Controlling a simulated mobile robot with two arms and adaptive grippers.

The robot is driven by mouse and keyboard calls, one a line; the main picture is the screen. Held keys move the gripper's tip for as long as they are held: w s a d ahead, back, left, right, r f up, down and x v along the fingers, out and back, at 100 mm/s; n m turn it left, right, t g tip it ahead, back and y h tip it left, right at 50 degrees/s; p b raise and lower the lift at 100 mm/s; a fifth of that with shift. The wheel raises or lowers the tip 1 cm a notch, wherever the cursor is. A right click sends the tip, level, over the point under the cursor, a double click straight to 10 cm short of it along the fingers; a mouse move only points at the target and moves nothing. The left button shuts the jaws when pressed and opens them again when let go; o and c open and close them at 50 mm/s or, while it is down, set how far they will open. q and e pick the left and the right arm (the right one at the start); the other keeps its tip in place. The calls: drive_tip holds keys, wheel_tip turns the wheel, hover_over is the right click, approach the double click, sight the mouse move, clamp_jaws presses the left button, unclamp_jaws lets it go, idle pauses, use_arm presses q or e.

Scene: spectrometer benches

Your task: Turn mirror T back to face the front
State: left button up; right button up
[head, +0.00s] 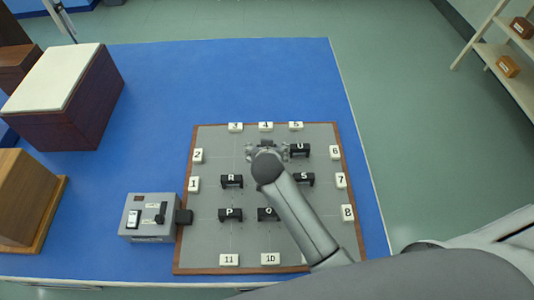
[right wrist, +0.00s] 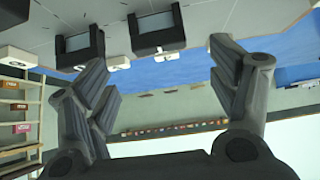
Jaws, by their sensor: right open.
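The grey board (head: 325,230) lies on the blue table and bears several black mirror mounts. My right gripper (head: 267,146) is over its upper middle, left of mirror U (head: 300,150), and covers the spot there, so no letter T can be read in the head view. In the right wrist view my open right gripper (right wrist: 160,60) has a black mount (right wrist: 155,32), probably mirror T, beyond and between its fingers; its letter is unreadable. The fingers look apart from it. A second black mount (right wrist: 78,45) stands beside it. My left gripper is out of view.
Mirrors R (head: 232,181), S (head: 304,178), P (head: 230,215) and Q (head: 267,214) stand nearby. White numbered blocks line the board's edges. A grey switch box (head: 148,218) adjoins its left side. A dark box with a white top (head: 55,75) stands upper left. Blue table (head: 220,80) behind the board is clear.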

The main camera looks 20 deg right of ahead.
drive_tip(key=shift+v, duration=2.95)
